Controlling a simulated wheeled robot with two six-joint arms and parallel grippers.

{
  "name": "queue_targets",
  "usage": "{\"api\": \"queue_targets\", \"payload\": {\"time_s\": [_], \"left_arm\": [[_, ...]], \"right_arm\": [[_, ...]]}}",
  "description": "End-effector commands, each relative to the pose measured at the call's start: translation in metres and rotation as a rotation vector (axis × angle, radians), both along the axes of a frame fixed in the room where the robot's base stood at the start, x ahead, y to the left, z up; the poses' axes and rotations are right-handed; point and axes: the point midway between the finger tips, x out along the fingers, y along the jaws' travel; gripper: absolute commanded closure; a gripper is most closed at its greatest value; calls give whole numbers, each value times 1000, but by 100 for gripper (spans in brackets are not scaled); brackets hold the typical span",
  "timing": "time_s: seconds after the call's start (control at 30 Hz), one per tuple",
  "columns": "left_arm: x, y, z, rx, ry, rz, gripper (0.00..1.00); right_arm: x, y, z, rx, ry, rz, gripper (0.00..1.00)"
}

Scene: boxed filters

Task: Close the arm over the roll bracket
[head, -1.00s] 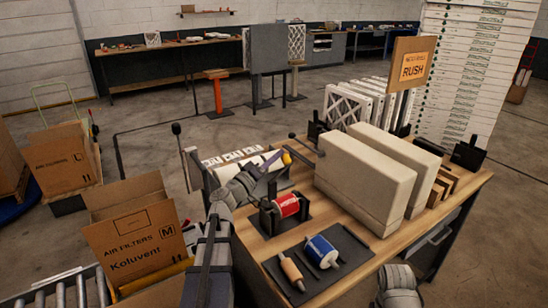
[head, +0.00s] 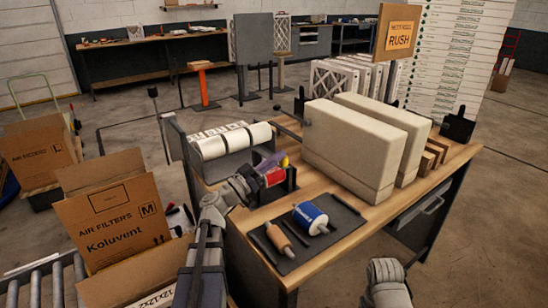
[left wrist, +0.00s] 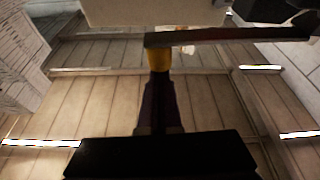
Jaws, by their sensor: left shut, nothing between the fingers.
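The red roll (head: 274,178) sits in a dark roll bracket (head: 291,177) on the wooden bench, partly hidden by my left gripper. My left gripper (head: 279,162), purple with yellow fingertips, is shut and empty just above and behind the red roll. Whether it touches the bracket is unclear. In the left wrist view its yellow tips (left wrist: 158,60) meet or overlap a long dark bar (left wrist: 225,37). I cannot tell for sure whether this bar is the bracket's arm. In the head view the bracket's arm is not clearly made out. My right gripper is out of view.
A dark mat (head: 314,236) with a blue roll (head: 310,217) and a tan roller (head: 281,238) lies in front. Large beige blocks (head: 352,150) stand to the right. A holder with white rolls (head: 223,143) is behind left. Open cartons (head: 112,215) stand left of the bench.

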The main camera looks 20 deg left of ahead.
Motion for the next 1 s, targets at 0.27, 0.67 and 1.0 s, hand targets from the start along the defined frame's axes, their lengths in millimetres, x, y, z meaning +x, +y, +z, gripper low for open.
{"api": "queue_targets", "payload": {"time_s": [0.27, 0.67, 1.0], "left_arm": [[-2, -3, -12, -3, 2, 0, 100], [-2, -3, -13, -2, 4, 1, 100], [-6, -3, -17, -1, 4, 0, 100]], "right_arm": [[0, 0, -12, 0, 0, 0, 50], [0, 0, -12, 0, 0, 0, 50], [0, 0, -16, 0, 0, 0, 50]]}}
